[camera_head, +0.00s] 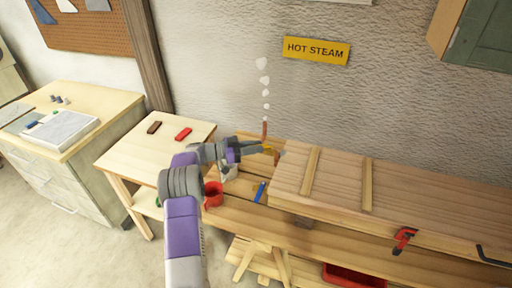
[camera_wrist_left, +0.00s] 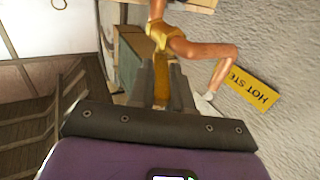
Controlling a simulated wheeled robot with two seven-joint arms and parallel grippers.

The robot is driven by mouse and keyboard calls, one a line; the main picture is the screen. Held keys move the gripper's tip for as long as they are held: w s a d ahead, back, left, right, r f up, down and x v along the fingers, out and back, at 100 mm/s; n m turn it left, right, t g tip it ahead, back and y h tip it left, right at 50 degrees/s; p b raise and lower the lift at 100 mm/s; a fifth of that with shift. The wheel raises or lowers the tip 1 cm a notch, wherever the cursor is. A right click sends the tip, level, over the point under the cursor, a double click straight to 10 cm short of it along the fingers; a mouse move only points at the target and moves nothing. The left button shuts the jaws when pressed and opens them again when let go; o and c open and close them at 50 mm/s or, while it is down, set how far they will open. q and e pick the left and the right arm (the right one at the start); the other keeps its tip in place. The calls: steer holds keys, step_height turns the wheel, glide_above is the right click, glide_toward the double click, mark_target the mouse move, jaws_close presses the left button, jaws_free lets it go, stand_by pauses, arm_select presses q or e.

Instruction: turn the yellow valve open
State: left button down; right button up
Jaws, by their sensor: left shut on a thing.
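The yellow valve (camera_head: 267,148) sits on a copper pipe (camera_head: 264,131) at the left end of the long wooden box, near the wall. My left gripper (camera_head: 264,149) reaches it from the left. In the left wrist view, the fingers of my left gripper (camera_wrist_left: 163,88) are shut on the yellow valve's lever (camera_wrist_left: 167,78), one on each side. The brass valve body (camera_wrist_left: 158,34) shows just beyond the fingertips, with the copper pipe (camera_wrist_left: 205,51) bending away from it. White puffs of steam (camera_head: 265,82) rise above the pipe. My right gripper is not in view.
A long wooden box (camera_head: 330,185) lies on the bench right of the valve, with a red clamp (camera_head: 403,240). A red mug (camera_head: 213,194) and a blue object (camera_head: 260,192) stand near my arm. A yellow HOT STEAM sign (camera_head: 316,50) hangs on the wall.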

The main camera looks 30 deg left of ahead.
arm_select(q)
steer(key=c, duration=1)
jaws_free()
steer(key=shift+c, duration=0.2)
steer(key=v, duration=0.7)
steer(key=shift+s+a, duration=0.15)
steer(key=shift+a, duration=0.05)
